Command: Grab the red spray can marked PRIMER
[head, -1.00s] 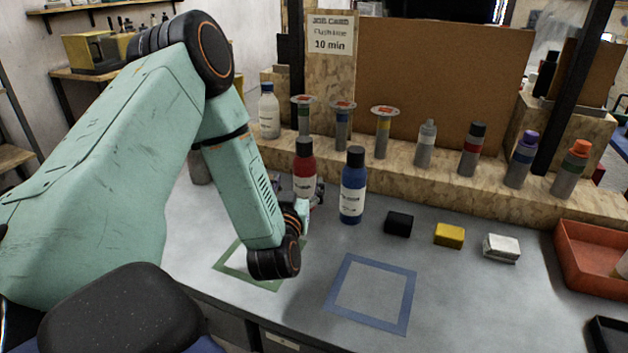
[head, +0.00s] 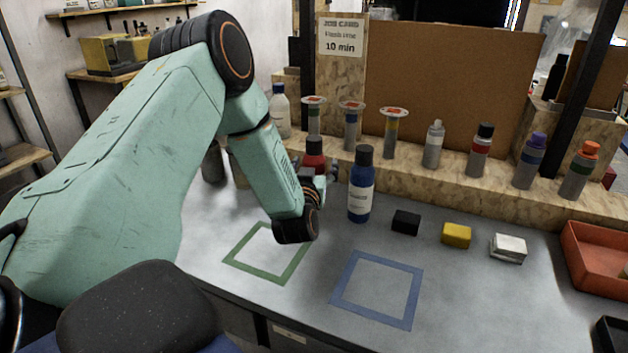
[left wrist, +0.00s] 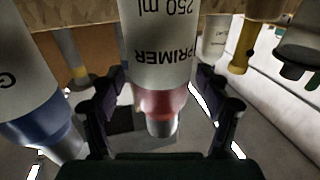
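The red spray can (head: 314,155) stands upright on the bench, with a black cap. Its lower part is hidden behind my left arm in the head view. In the left wrist view the white label of the can (left wrist: 158,55) reads PRIMER and 250 ml, upside down. My left gripper (head: 324,174) is at the can. In the left wrist view the fingers of the gripper (left wrist: 160,88) stand apart, one on each side of the can. A narrow gap seems to show beside it; contact cannot be made out. My right gripper is out of view.
A blue can (head: 361,190) stands close right of the red one. Black (head: 406,222), yellow (head: 456,235) and white (head: 508,248) blocks lie further right. Green (head: 238,258) and blue (head: 338,292) taped squares mark the bench front. Several bottles line the wooden ledge (head: 405,165) behind.

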